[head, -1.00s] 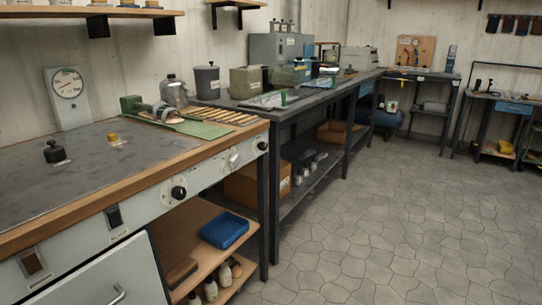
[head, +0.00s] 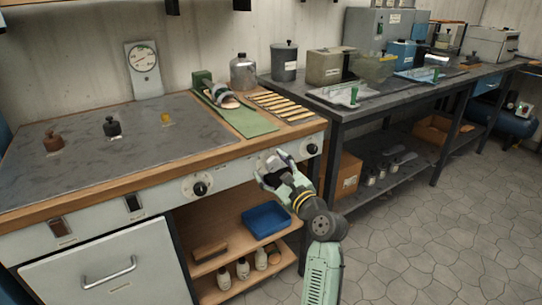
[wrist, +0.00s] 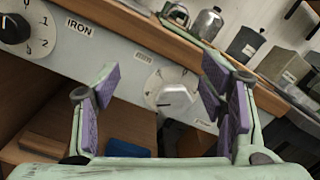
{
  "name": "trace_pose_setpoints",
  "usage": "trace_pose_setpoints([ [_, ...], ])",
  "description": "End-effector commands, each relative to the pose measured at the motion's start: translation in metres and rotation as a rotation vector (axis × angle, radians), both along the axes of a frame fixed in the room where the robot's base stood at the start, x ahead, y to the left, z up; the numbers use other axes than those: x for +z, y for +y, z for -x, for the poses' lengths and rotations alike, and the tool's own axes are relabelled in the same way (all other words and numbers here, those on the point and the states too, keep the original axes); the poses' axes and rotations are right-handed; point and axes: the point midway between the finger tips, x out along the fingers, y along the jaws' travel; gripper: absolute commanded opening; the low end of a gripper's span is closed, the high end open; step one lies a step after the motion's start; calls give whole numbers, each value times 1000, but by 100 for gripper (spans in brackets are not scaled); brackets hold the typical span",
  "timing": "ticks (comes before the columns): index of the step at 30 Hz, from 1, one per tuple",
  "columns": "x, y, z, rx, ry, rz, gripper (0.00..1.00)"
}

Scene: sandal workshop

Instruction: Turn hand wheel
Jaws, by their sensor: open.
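In the wrist view a pale grey hand wheel (wrist: 175,98) with a ribbed grip sits on a round marked dial plate on the bench's front panel. It lies between and beyond the fingers of my gripper (wrist: 160,82), nearer the right finger. The gripper is open, with purple pads apart and nothing between them that it grips. I cannot see contact with the wheel. In the head view my gripper (head: 272,172) is at the bench's front panel and mostly hides the wheel.
A black knob (wrist: 14,28) labelled IRON sits left of the wheel; another black knob (head: 311,148) is to its right. An open shelf with a blue tray (head: 266,220) is below. The bench top (head: 80,165) is above. The floor at right is clear.

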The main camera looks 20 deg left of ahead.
Motion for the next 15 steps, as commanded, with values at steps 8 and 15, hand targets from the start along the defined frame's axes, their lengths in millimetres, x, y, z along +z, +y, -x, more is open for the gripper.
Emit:
trace_pose_setpoints([
  [8,-46,-57,-14,37,423,-238,64],
  [15,-46,-32,-34,41,437,-246,64],
])
